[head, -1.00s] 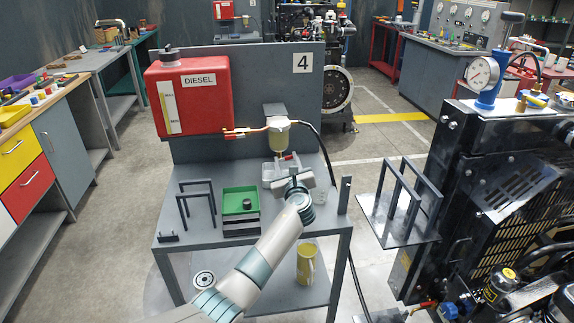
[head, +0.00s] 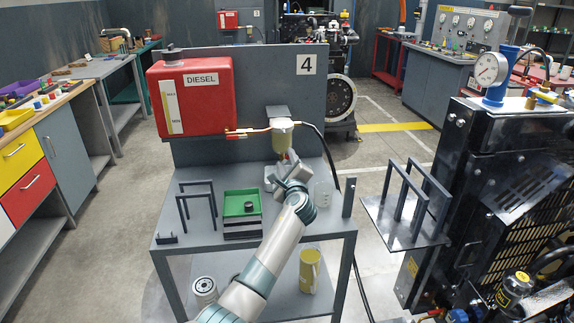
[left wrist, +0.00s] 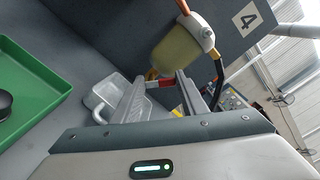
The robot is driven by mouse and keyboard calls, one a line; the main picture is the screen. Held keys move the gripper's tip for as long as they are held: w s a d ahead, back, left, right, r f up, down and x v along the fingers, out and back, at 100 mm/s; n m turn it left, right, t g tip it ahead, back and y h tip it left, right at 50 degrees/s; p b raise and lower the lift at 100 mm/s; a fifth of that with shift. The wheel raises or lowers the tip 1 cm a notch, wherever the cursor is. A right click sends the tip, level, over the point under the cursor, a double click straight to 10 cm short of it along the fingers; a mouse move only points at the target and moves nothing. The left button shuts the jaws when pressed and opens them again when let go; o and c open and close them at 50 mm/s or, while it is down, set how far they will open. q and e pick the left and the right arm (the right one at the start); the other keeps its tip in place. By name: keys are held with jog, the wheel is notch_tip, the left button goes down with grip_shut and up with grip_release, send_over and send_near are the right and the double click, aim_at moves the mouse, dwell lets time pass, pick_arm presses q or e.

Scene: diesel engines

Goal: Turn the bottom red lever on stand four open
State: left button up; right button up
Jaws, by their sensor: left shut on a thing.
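Stand four's fuel filter has a cloudy yellowish bowl with a white head (head: 281,123); the bowl also shows in the left wrist view (left wrist: 168,60). The bottom red lever (left wrist: 166,83) sits just under the bowl, between the fingertips of my left gripper (left wrist: 164,80). In the head view, my left gripper (head: 284,166) reaches up under the bowl and hides most of the lever. The gripper is shut on the lever. How far the lever is turned is hard to tell. My right gripper is not in view.
A red diesel tank (head: 205,98) is at upper left. A black hose (head: 325,150) runs down right.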

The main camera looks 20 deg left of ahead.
pick_arm(q)
jog(key=shift+f, duration=0.1)
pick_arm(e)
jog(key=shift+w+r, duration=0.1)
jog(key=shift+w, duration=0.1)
pick_arm(q)
jog(key=o, duration=1)
jog(key=shift+o, duration=0.2)
jog(key=shift+s, duration=0.15)
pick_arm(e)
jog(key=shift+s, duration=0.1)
pick_arm(q)
jog(key=shift+s+d, duration=0.3)
jog(key=shift+s, duration=0.1)
jog(key=b+v, duration=0.1)
jog(key=v, duration=1.5)
jog(key=shift+s+b, duration=0.2)
jog(key=shift+b, duration=0.1)
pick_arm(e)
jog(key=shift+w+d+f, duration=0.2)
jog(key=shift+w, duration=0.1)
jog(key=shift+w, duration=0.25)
